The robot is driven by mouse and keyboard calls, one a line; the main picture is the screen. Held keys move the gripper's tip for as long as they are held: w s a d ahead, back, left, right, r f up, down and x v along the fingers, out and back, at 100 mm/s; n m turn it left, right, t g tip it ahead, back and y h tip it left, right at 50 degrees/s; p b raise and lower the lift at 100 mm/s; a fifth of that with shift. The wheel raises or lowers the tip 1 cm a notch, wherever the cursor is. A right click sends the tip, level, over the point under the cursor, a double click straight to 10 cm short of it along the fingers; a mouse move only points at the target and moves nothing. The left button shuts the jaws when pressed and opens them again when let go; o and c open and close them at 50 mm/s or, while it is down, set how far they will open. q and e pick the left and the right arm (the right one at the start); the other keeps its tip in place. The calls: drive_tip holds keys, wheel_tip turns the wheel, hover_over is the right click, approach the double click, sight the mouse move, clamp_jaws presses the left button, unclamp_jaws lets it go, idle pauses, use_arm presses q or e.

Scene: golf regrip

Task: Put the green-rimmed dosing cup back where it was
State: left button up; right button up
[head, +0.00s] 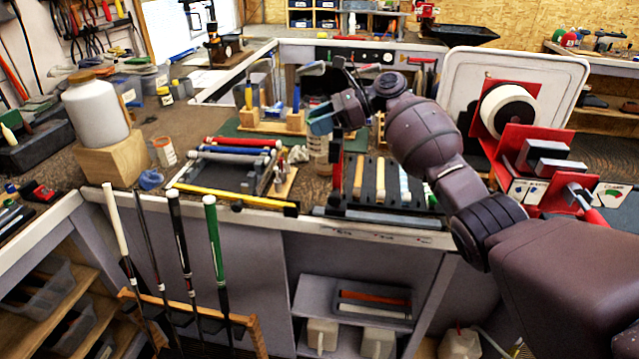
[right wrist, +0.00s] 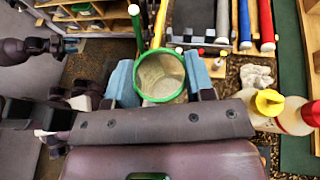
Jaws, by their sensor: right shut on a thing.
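The green-rimmed dosing cup (right wrist: 160,76) is between the blue fingers of my right gripper (right wrist: 160,80) in the right wrist view. I look down into its open top and see a beige-grey inside. In the head view my right gripper (head: 320,119) is over the back part of the workbench, and its fingers largely hide the cup. A clear brownish container (head: 318,150) shows just below the fingers. My left gripper (right wrist: 70,46) shows small at the upper left of the wrist view, apart from the cup; its jaw opening is unclear.
A white jug (head: 95,112) stands on a wooden block at the left. A tray of grips (head: 385,185) lies in front of my right arm. A yellow-capped bottle (right wrist: 268,106) is right of the cup. Several clubs (head: 215,250) stand upright at the bench's front.

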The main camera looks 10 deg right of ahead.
sight(320, 150)
wheel_tip(320, 150, down, 8)
drive_tip(key=b, duration=0.4)
drive_tip(key=shift+r+b, duration=0.25)
drive_tip(key=shift+b, duration=0.05)
wheel_tip(320, 150, down, 7)
drive_tip(key=b, duration=0.4)
drive_tip(key=shift+f+b, duration=0.1)
drive_tip(key=shift+b, duration=0.2)
drive_tip(key=shift+r, duration=0.3)
drive_tip(key=o, duration=0.9)
drive_tip(key=shift+f, duration=0.1)
use_arm(q)
wheel_tip(320, 150, down, 9)
drive_tip(key=g, duration=0.1)
drive_tip(key=shift+s+d+f, duration=0.2)
drive_tip(key=shift+s+d, duration=0.05)
drive_tip(key=shift+s, duration=0.15)
